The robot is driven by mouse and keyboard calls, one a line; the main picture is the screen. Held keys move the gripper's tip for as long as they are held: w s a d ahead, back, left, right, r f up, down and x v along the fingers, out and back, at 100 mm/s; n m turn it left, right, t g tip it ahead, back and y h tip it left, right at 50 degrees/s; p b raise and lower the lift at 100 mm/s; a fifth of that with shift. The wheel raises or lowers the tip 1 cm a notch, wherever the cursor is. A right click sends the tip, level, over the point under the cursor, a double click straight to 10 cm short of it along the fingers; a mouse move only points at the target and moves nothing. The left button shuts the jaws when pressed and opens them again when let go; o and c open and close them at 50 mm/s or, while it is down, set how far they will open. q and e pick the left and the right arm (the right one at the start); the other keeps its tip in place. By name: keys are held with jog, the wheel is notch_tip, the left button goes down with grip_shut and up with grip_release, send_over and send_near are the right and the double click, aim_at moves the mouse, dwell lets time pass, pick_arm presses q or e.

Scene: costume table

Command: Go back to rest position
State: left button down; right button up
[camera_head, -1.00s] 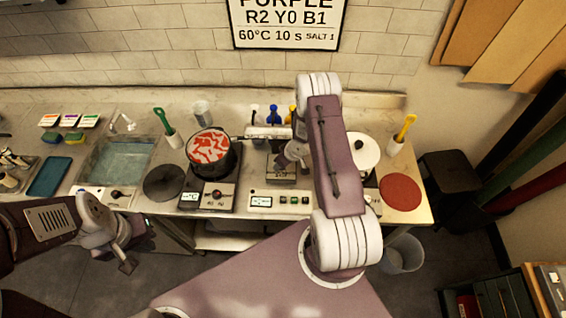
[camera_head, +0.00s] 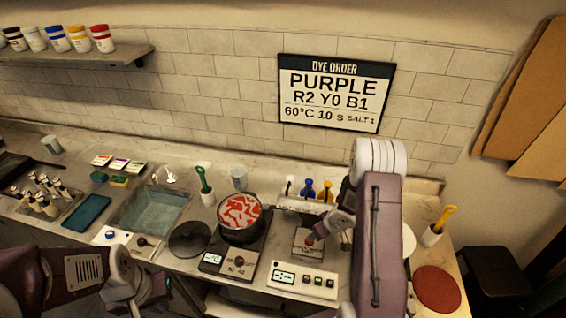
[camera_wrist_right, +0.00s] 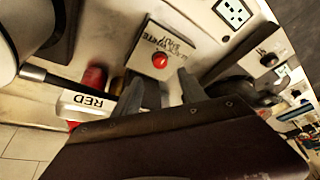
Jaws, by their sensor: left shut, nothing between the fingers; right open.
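My left gripper (camera_head: 137,303) is at the bottom left in the head view, in front of the counter, shut with nothing held; its tips are near the picture's lower edge. My right arm rises in front of the counter at the right and bends down. My right gripper (camera_wrist_right: 163,92) is open and empty in the right wrist view, its two fingers apart. That box also shows in the head view (camera_head: 308,250), partly hidden by the arm.
A pot with red-and-white contents (camera_head: 240,212) stands on a hot plate (camera_head: 235,258). Several coloured bottles (camera_head: 308,190) stand behind the salt box. A sink (camera_head: 155,208), a green-handled tool (camera_head: 204,185) and a yellow-handled tool (camera_head: 440,222) are on the counter. A red disc (camera_head: 437,288) lies at right.

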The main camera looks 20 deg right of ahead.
jog(key=w+a+r+t+h+b, duration=0.1)
jog(key=w+a+r+t+b, duration=0.15)
jog(key=a+b, duration=1.05)
jog(key=s+f+m+g+b, duration=0.2)
jog(key=s+f+g+b, duration=0.2)
jog(key=s, duration=1.3)
jog(key=shift+s+d+m+g, duration=0.15)
jog(key=shift+s+m+g, duration=0.2)
jog(key=shift+g, duration=0.4)
